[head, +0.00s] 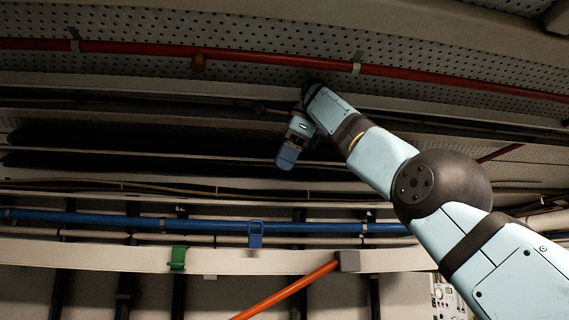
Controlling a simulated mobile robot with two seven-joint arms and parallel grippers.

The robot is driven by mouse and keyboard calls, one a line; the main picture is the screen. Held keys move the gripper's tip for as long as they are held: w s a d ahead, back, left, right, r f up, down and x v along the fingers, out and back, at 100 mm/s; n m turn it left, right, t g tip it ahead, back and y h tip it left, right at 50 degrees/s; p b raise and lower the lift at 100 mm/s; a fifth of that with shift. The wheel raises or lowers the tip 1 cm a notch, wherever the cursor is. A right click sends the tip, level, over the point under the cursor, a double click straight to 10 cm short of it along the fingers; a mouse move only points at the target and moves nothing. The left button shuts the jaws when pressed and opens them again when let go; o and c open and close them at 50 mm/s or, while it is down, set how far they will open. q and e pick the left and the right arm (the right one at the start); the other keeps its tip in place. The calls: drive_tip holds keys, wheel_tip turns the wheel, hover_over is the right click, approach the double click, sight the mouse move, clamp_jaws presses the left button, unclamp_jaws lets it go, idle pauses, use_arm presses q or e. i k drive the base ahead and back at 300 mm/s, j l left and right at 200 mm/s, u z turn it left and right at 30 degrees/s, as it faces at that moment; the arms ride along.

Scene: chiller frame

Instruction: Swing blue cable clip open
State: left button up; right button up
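The blue cable clip (255,235) sits at the blue pipe and the pale beam, left of the picture's middle. Its frame-shaped part hangs over the beam's upper edge. Whether its latch is open or shut is too small to tell. My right arm comes in from the right, and my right gripper (287,156) is above and a little right of the clip, clearly apart from it. My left gripper is not in view.
A green clip (178,258) sits on the pale beam (110,255) to the left. An orange bar (285,292) slants up to a grey block (348,261) on the right. A blue pipe (120,218) runs behind. A red pipe (130,47) crosses the perforated ceiling.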

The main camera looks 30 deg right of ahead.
sight(255, 238)
drive_tip(key=k+l, duration=0.8)
drive_tip(key=l, duration=0.1)
